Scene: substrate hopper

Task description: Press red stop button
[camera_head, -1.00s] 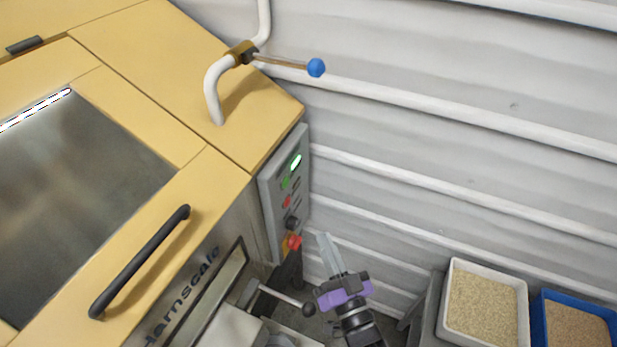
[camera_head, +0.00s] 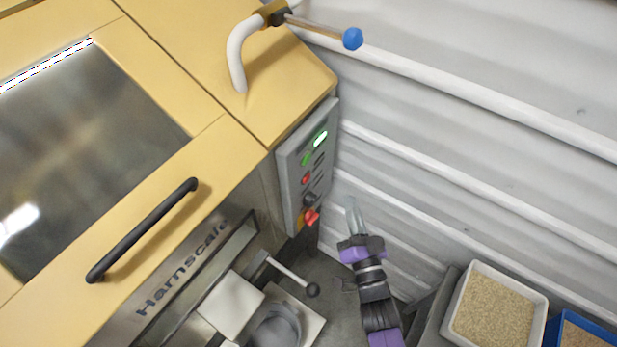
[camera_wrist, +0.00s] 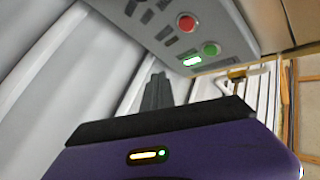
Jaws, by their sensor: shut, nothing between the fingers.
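A round red button (camera_head: 306,178) sits on the grey control panel (camera_head: 287,174) at the side of the yellow machine, just below a green button (camera_head: 307,159). The red button also shows near the top of the wrist view (camera_wrist: 187,23), with the green button (camera_wrist: 210,48) beside it. A larger red knob (camera_head: 312,216) on a yellow base is lower on the panel. My gripper (camera_head: 352,208) is shut and empty, to the right of the panel, apart from it in the head view. In the wrist view its closed fingers (camera_wrist: 157,90) point toward the panel, below the red button.
A corrugated white wall (camera_head: 450,150) stands behind my gripper. A lever with a dark ball (camera_head: 312,290) juts out below the panel. A white tray of grain (camera_head: 497,312) and a blue one (camera_head: 582,334) are at lower right. A blue-ended valve handle (camera_head: 352,39) is above.

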